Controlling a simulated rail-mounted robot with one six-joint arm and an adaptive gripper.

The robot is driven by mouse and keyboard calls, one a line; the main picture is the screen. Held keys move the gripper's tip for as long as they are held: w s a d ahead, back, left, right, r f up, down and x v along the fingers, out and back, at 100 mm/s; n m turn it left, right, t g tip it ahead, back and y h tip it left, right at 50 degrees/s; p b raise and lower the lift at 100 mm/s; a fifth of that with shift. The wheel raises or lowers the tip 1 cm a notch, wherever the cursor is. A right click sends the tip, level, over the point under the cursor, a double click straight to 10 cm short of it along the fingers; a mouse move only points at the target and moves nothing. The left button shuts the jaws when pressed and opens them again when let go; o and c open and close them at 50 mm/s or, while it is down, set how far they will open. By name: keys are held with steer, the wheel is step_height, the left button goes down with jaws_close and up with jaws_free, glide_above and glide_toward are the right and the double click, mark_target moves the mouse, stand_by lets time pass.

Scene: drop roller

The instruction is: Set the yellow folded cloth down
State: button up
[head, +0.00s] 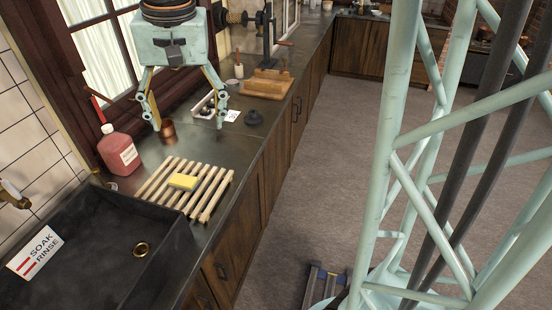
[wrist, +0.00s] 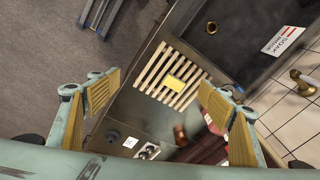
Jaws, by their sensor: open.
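The yellow folded cloth (head: 183,181) lies flat on a rack of pale wooden slats (head: 212,203) beside the sink. In the wrist view the cloth (wrist: 174,84) rests near the middle of the slats (wrist: 160,68). My gripper (head: 188,122) is open and empty, with its fingers spread wide and pointing down. It hangs over the counter, farther along than the rack and apart from the cloth. In the wrist view the fingers of my gripper (wrist: 160,92) stand on either side, and the cloth shows between and beyond them.
The dark sink (head: 80,262) with a "SOAK RINSE" card (head: 35,252) is at the near left. A pink-red bottle (head: 118,152) stands left of the rack. A copper cup (head: 168,130), a dark knob-like object (head: 254,117) and a wooden block (head: 268,84) are farther along the counter.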

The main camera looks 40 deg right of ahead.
steer(key=s+r+n+t, duration=0.1)
steer(key=s+r+n, duration=0.1)
steer(key=s, duration=1.2)
steer(key=s+r+n+t, duration=0.1)
steer(key=s+r+n, duration=0.2)
steer(key=s, duration=1.2)
steer(key=shift+s+d+r+n, duration=0.15)
steer(key=shift+d+r+n, duration=0.15)
steer(key=shift+r+n, duration=0.1)
steer(key=shift+f+b, duration=2.2)
steer(key=shift+b, duration=0.1)
